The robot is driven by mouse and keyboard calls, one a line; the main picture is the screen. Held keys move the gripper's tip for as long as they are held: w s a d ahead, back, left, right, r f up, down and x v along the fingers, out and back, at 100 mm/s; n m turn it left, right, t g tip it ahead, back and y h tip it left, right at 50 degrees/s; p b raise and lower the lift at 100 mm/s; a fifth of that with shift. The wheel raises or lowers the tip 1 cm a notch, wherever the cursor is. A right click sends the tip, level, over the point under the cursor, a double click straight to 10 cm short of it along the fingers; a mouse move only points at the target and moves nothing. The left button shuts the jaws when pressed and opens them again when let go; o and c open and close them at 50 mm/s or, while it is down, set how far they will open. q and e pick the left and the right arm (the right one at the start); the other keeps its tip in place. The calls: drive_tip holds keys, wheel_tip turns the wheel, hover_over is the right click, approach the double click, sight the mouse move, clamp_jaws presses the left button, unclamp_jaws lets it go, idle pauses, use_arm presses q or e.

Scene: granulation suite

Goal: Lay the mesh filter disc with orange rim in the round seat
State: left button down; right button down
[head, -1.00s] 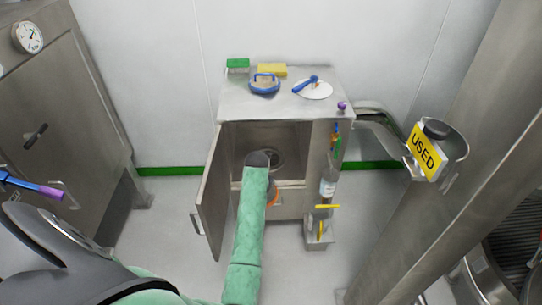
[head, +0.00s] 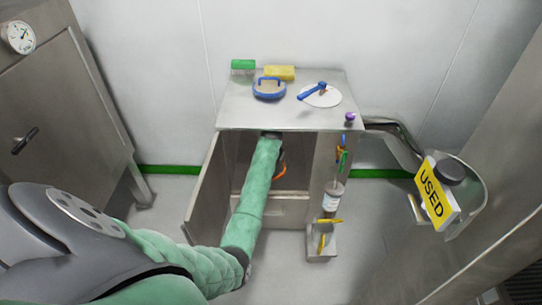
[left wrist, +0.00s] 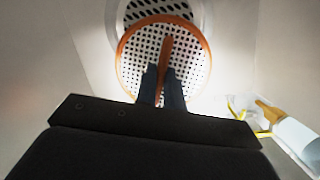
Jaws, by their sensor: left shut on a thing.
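The mesh filter disc (left wrist: 138,52), white with dark holes and an orange rim, is in front of my left gripper (left wrist: 163,80). The gripper is shut on the disc's brown-orange grip bar. Behind the disc's upper part is the round seat (left wrist: 112,18), a pale ring around a dark slotted plate. The disc overlaps the seat's lower part and sits off its centre; whether they touch I cannot tell. In the head view my left arm reaches into the open steel cabinet (head: 290,213), and only a bit of orange rim (head: 281,165) shows beside the sleeve. My right gripper is out of view.
The cabinet door (head: 207,200) stands open on the left. Bottle (head: 331,197) and small bin (head: 322,244) hang on the right. On top are a green brush (head: 243,66), yellow sponge (head: 279,73), blue-rimmed pad (head: 269,88) and white disc (head: 322,96).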

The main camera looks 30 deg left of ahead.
use_arm(q)
drive_tip(key=w+a, duration=0.2)
drive_tip(key=w, duration=0.1)
drive_tip(key=w+a, duration=0.1)
drive_tip(key=w, duration=0.1)
drive_tip(key=x, duration=0.3)
drive_tip(key=shift+s+f, duration=0.1)
drive_tip(key=shift+f, duration=0.2)
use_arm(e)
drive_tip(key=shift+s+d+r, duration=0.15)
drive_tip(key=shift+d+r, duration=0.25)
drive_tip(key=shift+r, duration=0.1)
use_arm(q)
drive_tip(key=shift+f, duration=0.35)
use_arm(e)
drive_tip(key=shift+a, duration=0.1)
use_arm(q)
drive_tip(key=c, duration=1.5)
unclamp_jaws()
